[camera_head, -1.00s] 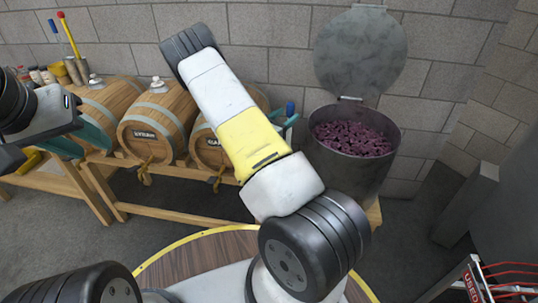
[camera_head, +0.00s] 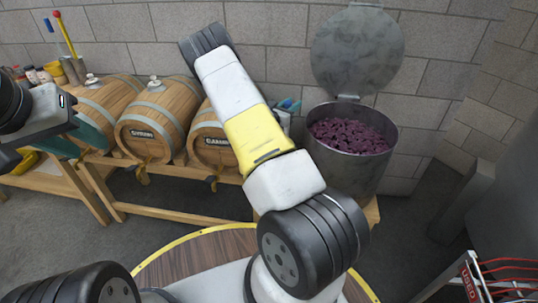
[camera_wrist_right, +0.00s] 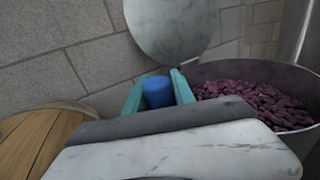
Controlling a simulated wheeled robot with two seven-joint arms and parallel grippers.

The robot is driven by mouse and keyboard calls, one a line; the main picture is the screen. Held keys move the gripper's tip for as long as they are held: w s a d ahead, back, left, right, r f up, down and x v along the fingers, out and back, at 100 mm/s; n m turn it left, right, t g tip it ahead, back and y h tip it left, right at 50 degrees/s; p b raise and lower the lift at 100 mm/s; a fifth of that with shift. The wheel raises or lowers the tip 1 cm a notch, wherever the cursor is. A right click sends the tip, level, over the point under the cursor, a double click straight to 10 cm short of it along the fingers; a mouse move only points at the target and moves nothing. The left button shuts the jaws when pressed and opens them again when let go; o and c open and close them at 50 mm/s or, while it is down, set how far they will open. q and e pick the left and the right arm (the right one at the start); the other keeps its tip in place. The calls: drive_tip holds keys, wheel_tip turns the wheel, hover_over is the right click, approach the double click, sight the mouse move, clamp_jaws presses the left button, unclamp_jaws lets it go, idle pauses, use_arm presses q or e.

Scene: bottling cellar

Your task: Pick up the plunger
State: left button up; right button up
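A blue cylindrical end (camera_wrist_right: 158,91), which looks like the plunger's handle, shows between the teal fingers of my right gripper (camera_wrist_right: 160,84) in the right wrist view. The fingers stand on both sides of it; I cannot tell whether they press on it. In the head view my right gripper (camera_head: 288,107) is small and partly behind my arm, between the barrels and the vat, with a bit of blue at it. The rest of the plunger is hidden. My left gripper (camera_head: 78,138) is at the far left, its teal fingers apart, with nothing seen between them.
A metal vat (camera_head: 345,172) of dark grapes stands right of my right gripper, its round lid (camera_head: 357,50) raised against the block wall. Several barrels (camera_head: 160,118) lie on a wooden rack (camera_head: 170,211). A stick with a red ball (camera_head: 65,32) stands at the left.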

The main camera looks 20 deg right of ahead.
clamp_jaws()
drive_tip(key=shift+r, duration=0.2)
drive_tip(key=s+a+r, duration=0.2)
drive_tip(key=s+a, duration=0.2)
drive_tip(key=s, duration=0.2)
drive_tip(key=s+a+r, duration=0.2)
drive_tip(key=s+a, duration=0.3)
drive_tip(key=s, duration=0.2)
drive_tip(key=shift+a+r, duration=0.2)
drive_tip(key=shift+r, duration=0.15)
idle(0.3)
